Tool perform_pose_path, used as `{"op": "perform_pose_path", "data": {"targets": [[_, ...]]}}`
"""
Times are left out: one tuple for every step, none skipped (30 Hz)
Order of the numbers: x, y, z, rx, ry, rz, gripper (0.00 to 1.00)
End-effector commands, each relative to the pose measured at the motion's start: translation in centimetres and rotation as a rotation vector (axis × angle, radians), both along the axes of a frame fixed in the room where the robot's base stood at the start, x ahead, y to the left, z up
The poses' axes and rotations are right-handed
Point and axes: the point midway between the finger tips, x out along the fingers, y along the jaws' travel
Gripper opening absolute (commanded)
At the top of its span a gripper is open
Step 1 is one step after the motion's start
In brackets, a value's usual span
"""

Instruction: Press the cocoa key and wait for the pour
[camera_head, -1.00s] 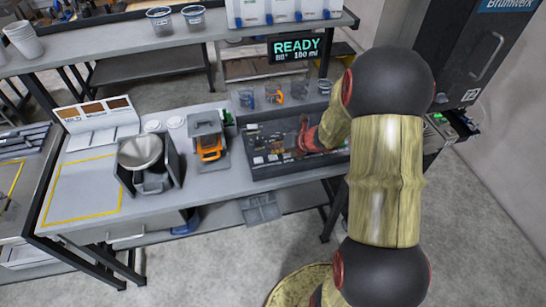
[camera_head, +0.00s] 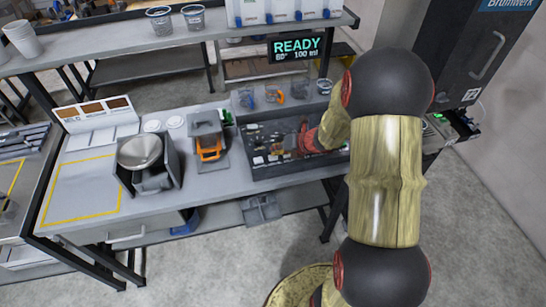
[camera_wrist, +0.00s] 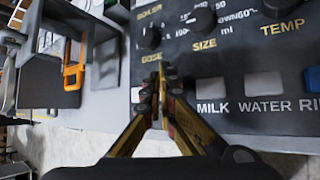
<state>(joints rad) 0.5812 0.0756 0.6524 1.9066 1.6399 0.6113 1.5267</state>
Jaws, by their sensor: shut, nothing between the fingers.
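The dark control panel (camera_head: 295,167) of the dispenser lies on the bench in the head view. In the wrist view it (camera_wrist: 240,62) carries dose, size and temp knobs and a row of pale keys. The milk key (camera_wrist: 211,90) and water key (camera_wrist: 264,84) are readable. My gripper (camera_wrist: 161,72) is shut and empty, its tips over the panel just left of the milk key and below the dose knob (camera_wrist: 150,37). No cocoa label is readable; my fingers cover that part of the row. Whether the tips touch the panel I cannot tell. The display (camera_head: 296,47) reads READY.
Clear cups (camera_head: 272,94) stand behind the panel. Left of it are an orange-handled unit (camera_head: 209,147), a scale-like bowl (camera_head: 140,151) and a yellow-outlined area (camera_head: 82,191) that is bare. White cups (camera_head: 23,40) sit on the back shelf.

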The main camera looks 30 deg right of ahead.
Motion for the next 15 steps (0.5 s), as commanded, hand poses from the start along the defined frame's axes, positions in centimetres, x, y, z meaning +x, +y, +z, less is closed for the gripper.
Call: {"op": "perform_pose_path", "data": {"targets": [[0.00,0.00,-0.04,0.000,0.000,0.000,0.00],[0.00,0.00,-0.08,0.000,0.000,0.000,0.00],[0.00,0.00,-0.12,0.000,0.000,0.000,0.00],[-0.01,0.00,-0.15,0.000,0.000,0.000,0.00],[0.00,0.01,-0.19,0.000,0.000,0.000,0.00],[0.00,0.00,-0.23,0.000,0.000,0.000,0.00],[-0.01,0.00,-0.27,0.000,0.000,0.000,0.00],[0.00,0.00,-0.30,0.000,0.000,0.000,0.00],[0.00,0.00,-0.34,0.000,0.000,0.000,0.00],[0.00,0.00,-0.37,0.000,0.000,0.000,0.00],[0.00,-0.01,-0.40,0.000,0.000,0.000,0.00],[0.00,0.00,-0.46,0.000,0.000,0.000,0.00],[0.00,0.00,-0.49,0.000,0.000,0.000,0.00],[0.00,0.00,-0.51,0.000,0.000,0.000,0.00],[-0.01,0.00,-0.57,0.000,0.000,0.000,0.00]]}}
